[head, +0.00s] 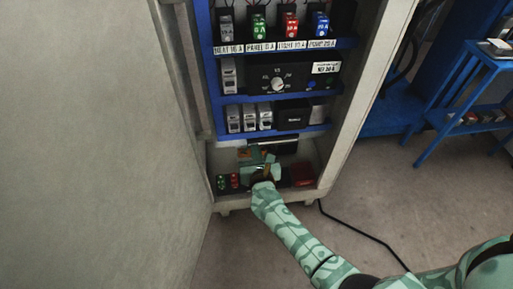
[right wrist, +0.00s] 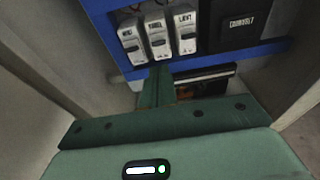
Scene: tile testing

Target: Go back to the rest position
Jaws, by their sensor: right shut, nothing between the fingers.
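My right gripper (head: 258,163) reaches into the bottom compartment of the cabinet (head: 355,95) in the head view. It is shut and holds nothing. In the right wrist view its green fingers (right wrist: 155,88) point toward the lower blue rail, below a row of white breakers (right wrist: 157,36). Small green (head: 221,182) and red (head: 234,180) pieces stand on the compartment floor to the left of the gripper. A dark red block (head: 301,175) is to its right. The gripper and forearm hide the middle of the compartment. My left gripper is not in view.
Blue shelves above the gripper hold breakers, a black dial panel (head: 278,80) and coloured modules (head: 291,24). The cabinet side walls flank the arm closely. A blue cart (head: 465,90) stands at right. A black cable (head: 362,233) lies on the open floor.

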